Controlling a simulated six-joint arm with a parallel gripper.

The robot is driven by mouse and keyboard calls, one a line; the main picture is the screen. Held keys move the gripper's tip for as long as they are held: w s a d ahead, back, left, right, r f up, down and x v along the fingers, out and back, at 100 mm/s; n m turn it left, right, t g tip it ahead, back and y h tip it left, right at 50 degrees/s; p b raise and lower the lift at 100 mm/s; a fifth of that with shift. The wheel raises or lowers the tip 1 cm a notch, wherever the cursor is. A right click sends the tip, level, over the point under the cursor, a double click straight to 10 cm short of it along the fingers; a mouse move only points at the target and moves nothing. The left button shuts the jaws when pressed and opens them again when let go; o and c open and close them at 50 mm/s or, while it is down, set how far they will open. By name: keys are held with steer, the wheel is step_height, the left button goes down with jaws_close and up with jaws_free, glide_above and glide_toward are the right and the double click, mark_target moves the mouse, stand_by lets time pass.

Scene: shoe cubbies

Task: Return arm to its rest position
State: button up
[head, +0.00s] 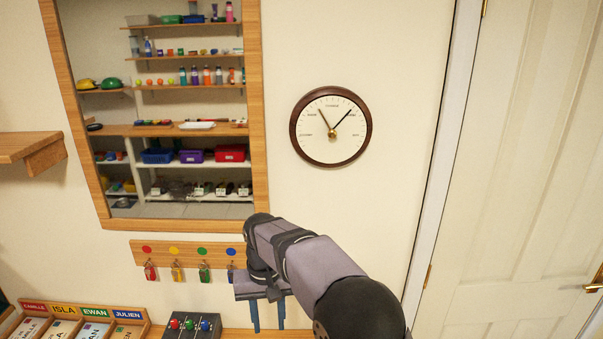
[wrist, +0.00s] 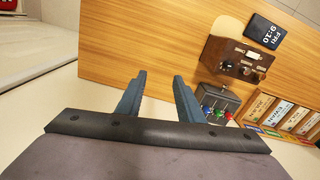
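My gripper (head: 268,315) hangs at the end of my grey arm, in front of the wall and over the back edge of the wooden surface, in the head view. In the wrist view my gripper (wrist: 158,88) shows two blue fingers spread apart with nothing between them. Its fingers point toward bare wooden surface.
A dark box with coloured knobs (head: 190,325) stands left of my gripper. Name-labelled trays (head: 75,322) stand farther left. A key rack (head: 190,253) hangs behind my gripper, below a mirror (head: 258,120). The wrist view shows a wooden switch box (wrist: 238,60) and a dark "FRI 9:10" display (wrist: 265,31).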

steer(key=s+d+f+m, duration=0.1)
steer(key=s+d, duration=0.8)
steer(key=d, duration=0.6)
steer(key=s+d+f, duration=0.2)
steer(key=s+d, duration=0.1)
steer(key=s, duration=0.4)
steer(key=s+d+f, duration=0.2)
steer(key=s+d, duration=0.2)
steer(key=s, duration=0.2)
steer(key=shift+s+d+m, duration=0.25)
steer(key=shift+s+m, duration=0.1)
steer(key=shift+m, duration=0.05)
